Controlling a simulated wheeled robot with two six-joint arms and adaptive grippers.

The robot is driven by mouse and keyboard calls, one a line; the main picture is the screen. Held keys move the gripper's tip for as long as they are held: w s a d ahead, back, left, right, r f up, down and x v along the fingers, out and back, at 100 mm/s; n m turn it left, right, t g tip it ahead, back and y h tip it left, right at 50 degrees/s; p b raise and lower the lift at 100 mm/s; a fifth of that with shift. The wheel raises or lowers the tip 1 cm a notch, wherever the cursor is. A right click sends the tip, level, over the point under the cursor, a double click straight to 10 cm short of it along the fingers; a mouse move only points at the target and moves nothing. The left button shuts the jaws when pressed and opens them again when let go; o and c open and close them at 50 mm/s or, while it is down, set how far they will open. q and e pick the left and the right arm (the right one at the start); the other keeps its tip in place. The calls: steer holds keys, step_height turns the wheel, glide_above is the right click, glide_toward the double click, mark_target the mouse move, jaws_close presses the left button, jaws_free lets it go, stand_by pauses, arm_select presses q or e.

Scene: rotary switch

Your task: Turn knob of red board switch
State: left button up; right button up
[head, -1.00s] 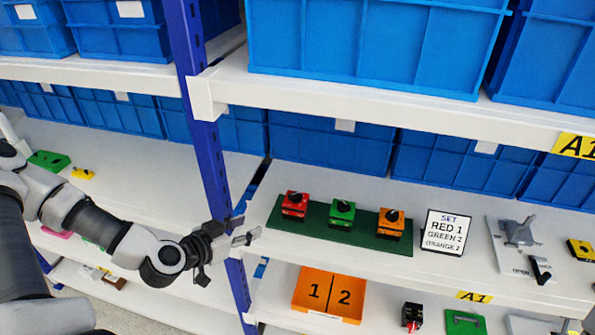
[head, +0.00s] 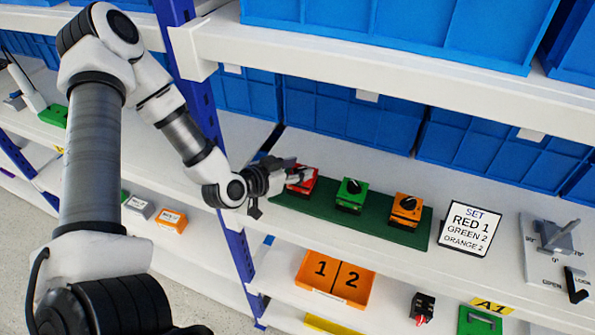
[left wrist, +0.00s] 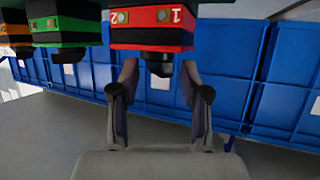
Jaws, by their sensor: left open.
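The red switch (head: 303,183) stands at the left end of a dark green board (head: 335,217) on the shelf. My left gripper (head: 292,174) is right at it and hides part of its top and its knob. In the left wrist view, the red switch (left wrist: 152,35) shows marks 1 and 2, and its black knob (left wrist: 158,66) points toward the gap between the two fingers. My left gripper (left wrist: 158,95) is open around the knob's end, with no clear contact. A green switch (head: 351,194) and an orange switch (head: 404,209) stand to the right. My right gripper is not seen.
A sign (head: 467,228) right of the board reads SET RED 1, GREEN 2, ORANGE 2. A grey lever device (head: 556,245) stands farther right. Blue bins (head: 343,113) line the back, and a white shelf edge (head: 380,82) runs above.

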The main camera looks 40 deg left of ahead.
arm_select(q)
steer(key=shift+s+a+r, duration=0.15)
steer(key=shift+s+r, duration=0.1)
steer(key=shift+s, duration=0.3)
steer(key=shift+w+f, duration=0.15)
steer(key=shift+w, duration=0.05)
steer(key=c, duration=0.8)
steer(key=shift+w+d, duration=0.1)
steer(key=shift+d, duration=0.1)
jaws_close()
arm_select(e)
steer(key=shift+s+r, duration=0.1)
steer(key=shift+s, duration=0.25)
